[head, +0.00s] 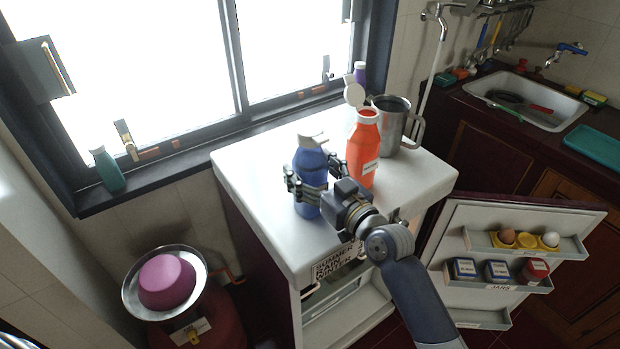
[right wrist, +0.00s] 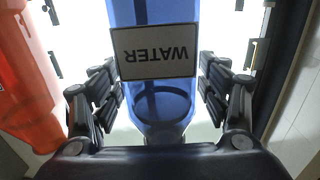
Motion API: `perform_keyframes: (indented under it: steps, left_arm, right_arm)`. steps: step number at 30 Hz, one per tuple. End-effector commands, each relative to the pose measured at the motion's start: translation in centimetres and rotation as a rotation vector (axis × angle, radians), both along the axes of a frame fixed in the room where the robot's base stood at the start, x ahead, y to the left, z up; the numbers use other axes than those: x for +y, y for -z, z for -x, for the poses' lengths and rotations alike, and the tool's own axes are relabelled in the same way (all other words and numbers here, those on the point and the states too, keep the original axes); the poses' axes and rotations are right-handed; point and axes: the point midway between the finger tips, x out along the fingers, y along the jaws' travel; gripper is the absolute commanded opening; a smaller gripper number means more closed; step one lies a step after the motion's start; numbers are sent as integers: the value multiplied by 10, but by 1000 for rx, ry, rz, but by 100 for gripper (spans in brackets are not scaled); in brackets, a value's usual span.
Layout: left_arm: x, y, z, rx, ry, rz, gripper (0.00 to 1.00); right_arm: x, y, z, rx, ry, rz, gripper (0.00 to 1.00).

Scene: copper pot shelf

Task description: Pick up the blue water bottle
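The blue water bottle (head: 308,165) stands upright near the middle of the white fridge top. Its WATER label shows upside down in the right wrist view (right wrist: 158,52). My right gripper (head: 310,185) reaches in from the right at mid-height, with one finger on each side of the bottle. In the right wrist view the fingers (right wrist: 160,85) flank it closely, with narrow bright gaps along its sides, so it looks open around the bottle. Firm contact is not visible. My left gripper is not in view.
The fridge door (head: 455,235) hangs open at right. The fridge top (head: 250,165) is clear left of the bottle. A window stands behind.

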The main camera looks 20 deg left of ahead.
Motion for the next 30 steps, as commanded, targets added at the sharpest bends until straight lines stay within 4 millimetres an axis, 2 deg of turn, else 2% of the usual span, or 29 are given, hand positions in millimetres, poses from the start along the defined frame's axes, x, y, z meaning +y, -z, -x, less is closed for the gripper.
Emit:
perform_keyframes:
  steps: [1, 6, 17, 20, 25, 30]
  left_arm:
    - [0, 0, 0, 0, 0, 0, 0]
    - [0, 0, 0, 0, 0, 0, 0]
    - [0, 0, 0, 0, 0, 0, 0]
    - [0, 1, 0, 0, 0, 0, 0]
    - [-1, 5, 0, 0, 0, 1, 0]
    - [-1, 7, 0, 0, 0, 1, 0]
  right_arm:
    - [0, 0, 0, 0, 0, 0, 49]
    - [0, 0, 0, 0, 0, 0, 11]
    - [0, -7, 0, -4, 0, -6, 11]
    - [0, -15, 0, -6, 0, -6, 11]
    - [0, -39, 0, -9, 0, -8, 11]
    - [-12, -39, 27, -2, 0, -5, 11]
